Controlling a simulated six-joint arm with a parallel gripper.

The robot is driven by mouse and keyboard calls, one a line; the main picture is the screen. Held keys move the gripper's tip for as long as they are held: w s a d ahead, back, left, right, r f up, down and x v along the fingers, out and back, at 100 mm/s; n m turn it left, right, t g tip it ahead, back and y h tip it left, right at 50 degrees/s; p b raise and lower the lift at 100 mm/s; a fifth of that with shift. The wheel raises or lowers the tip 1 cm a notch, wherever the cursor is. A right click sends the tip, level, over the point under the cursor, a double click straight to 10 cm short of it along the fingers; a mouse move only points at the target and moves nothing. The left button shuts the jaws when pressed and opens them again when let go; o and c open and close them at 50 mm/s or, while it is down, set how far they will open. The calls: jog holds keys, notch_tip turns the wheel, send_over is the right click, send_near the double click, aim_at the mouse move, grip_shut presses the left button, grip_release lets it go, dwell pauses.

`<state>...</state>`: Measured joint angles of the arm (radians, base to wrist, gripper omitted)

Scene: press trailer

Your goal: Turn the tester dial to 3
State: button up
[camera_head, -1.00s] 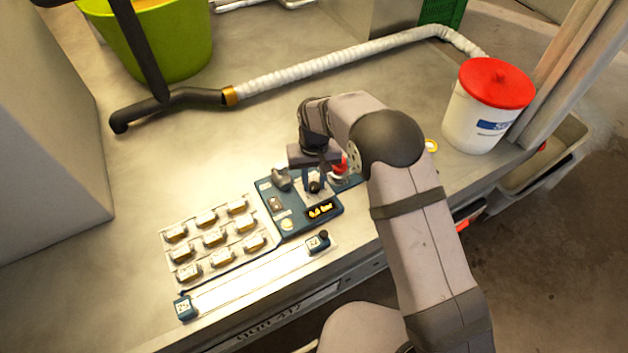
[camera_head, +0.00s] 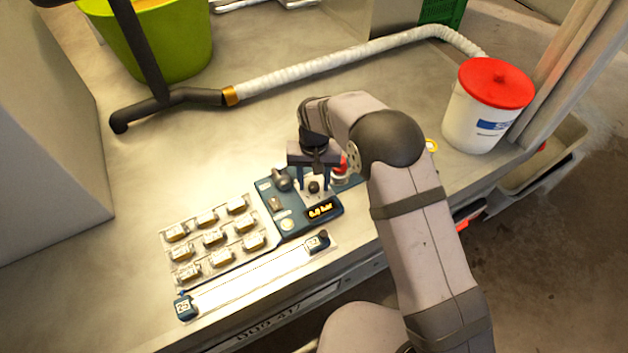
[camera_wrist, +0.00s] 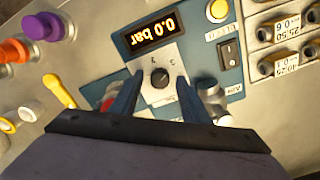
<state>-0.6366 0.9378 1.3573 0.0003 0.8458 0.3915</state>
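The tester is a blue panel (camera_head: 289,221) on the bench, with a lit display (camera_head: 320,211) reading 0.0 bar. Its dial (camera_wrist: 160,77) is a small dark knob on a pale plate; in the wrist view it sits between and just beyond my fingertips. The dial also shows in the head view (camera_head: 313,187), below my gripper. My gripper (camera_wrist: 159,84) is open, with one blue finger on each side of the dial. I cannot tell whether either finger touches it.
A grey lever (camera_head: 281,180) and a red knob (camera_head: 340,163) stand close to my gripper. A tray of small labelled blocks (camera_head: 212,236) lies left, a long strip (camera_head: 250,277) in front. A white bucket with a red lid (camera_head: 488,105) stands right.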

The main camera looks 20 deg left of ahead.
aim_at(316, 185)
dwell(0.3)
jog(key=shift+r+b, duration=0.7)
jog(key=shift+r, duration=3)
jog(key=shift+d+r, duration=0.1)
jog(key=shift+d, duration=0.15)
jog(key=s+d+r+p, duration=0.1)
jog(key=d+r, duration=0.2)
jog(key=d, duration=0.3)
jog(key=s+d+r+m+p, duration=0.1)
jog(key=s+d+r, duration=0.1)
jog(key=d, duration=0.4)
jog(key=s+d+r+p, duration=0.1)
jog(key=d+r, duration=0.2)
jog(key=d, duration=0.3)
jog(key=s+d+m+p, duration=0.1)
jog(key=s+d+p, duration=0.1)
jog(key=s+d, duration=1)
jog(key=s+r, duration=0.1)
jog(key=s, duration=0.2)
jog(key=shift+m+p, duration=0.4)
